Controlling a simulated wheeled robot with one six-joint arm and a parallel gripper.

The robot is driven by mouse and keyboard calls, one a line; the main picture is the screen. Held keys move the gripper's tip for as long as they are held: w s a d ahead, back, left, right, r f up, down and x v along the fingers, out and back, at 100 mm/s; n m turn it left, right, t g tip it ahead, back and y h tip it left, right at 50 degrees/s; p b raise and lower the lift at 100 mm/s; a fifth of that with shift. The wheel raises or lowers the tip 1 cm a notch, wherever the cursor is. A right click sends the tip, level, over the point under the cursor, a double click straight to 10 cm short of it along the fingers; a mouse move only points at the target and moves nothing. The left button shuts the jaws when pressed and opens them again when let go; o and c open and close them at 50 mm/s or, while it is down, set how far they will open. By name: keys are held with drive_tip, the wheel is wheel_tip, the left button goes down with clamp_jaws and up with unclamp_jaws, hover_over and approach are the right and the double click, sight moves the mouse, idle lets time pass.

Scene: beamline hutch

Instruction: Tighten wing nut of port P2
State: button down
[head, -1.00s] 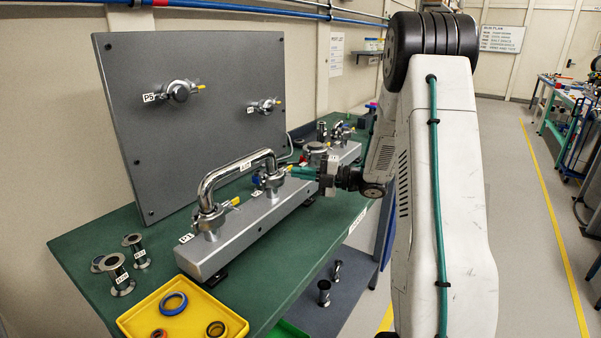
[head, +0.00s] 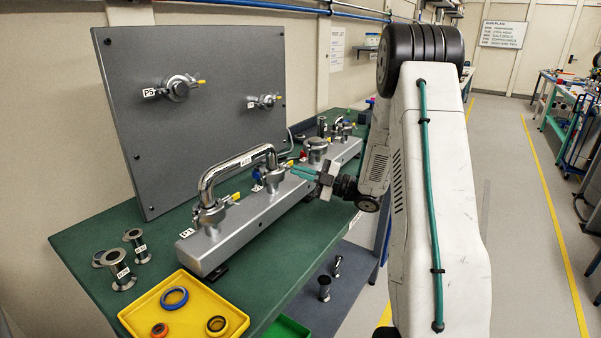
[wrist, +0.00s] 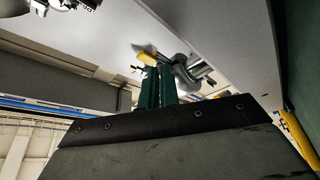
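The P2 clamp (head: 272,178) sits on the grey manifold bar, at the right foot of the chrome U-pipe (head: 238,166). Its yellow-tipped wing nut (head: 291,163) points to the right. My gripper (head: 293,172) reaches in from the right with its teal fingers at the wing nut. In the wrist view the yellow wing (wrist: 147,58) shows just beyond the fingertips (wrist: 158,70), with silver clamp metal behind. The two fingers stand close together with a narrow gap. Whether they pinch the wing or only lie beside it is hidden.
The P1 clamp (head: 210,213) with its own yellow wing stands at the near end of the bar (head: 225,247). More clamped ports stand farther along it. An upright grey panel (head: 200,130) rises behind. A yellow tray (head: 150,323) and loose flanged fittings (head: 120,272) lie at the near left.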

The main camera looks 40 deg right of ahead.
drive_tip(key=shift+f, duration=0.1)
drive_tip(key=c, duration=1.9)
unclamp_jaws()
drive_tip(key=r+v, duration=0.1)
drive_tip(key=v, duration=0.4)
drive_tip(key=r+v, duration=0.1)
drive_tip(key=v, duration=1.1)
drive_tip(key=shift+s+d+r, duration=0.1)
drive_tip(key=shift+s+r, duration=0.15)
drive_tip(key=shift+r, duration=0.15)
